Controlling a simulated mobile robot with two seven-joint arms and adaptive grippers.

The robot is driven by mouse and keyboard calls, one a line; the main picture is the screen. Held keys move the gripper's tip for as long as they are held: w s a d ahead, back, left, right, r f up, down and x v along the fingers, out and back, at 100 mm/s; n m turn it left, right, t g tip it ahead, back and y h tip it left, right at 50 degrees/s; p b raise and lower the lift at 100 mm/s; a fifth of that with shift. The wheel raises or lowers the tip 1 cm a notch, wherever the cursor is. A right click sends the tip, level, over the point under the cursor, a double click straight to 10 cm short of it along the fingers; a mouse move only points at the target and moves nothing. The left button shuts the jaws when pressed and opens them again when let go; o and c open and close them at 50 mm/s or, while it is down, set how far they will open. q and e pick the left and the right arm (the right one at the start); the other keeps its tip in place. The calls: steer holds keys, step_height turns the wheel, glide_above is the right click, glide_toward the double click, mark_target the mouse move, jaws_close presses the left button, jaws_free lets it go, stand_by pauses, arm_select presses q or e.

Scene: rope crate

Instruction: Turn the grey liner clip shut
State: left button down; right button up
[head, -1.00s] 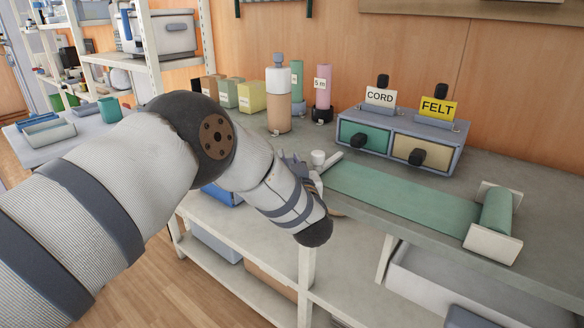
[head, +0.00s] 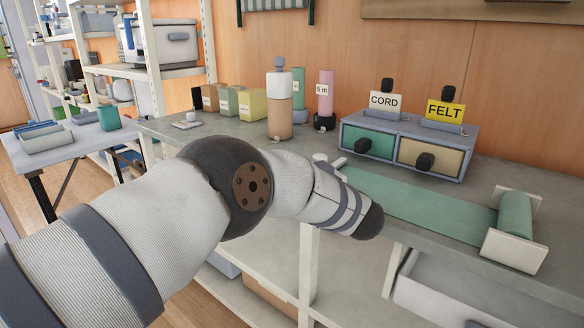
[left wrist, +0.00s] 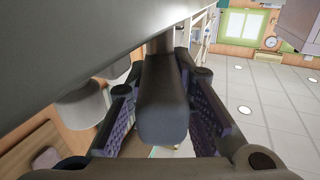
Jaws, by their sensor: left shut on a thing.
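In the left wrist view my left gripper (left wrist: 165,88) has its two dark padded fingers on either side of a thick dark grey bar, the grey liner clip (left wrist: 163,112). It is shut on this clip. The clip's far end runs up to a large grey surface (left wrist: 90,45). In the head view my left arm crosses the front of the bench, and its forearm hides the left gripper and the clip. I cannot tell the clip's turn from that view. My right gripper is in neither view.
On the bench (head: 470,180) stand a two-drawer box (head: 405,132) labelled CORD and FELT, a green roll (head: 515,215) with its strip laid out, a bottle (head: 280,115) and several small boxes. A side table (head: 85,137) is at left. Shelving lies under the bench.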

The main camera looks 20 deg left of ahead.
arm_select(q)
steer(key=shift+f, duration=0.1)
steer(key=c, duration=1.4)
jaws_free()
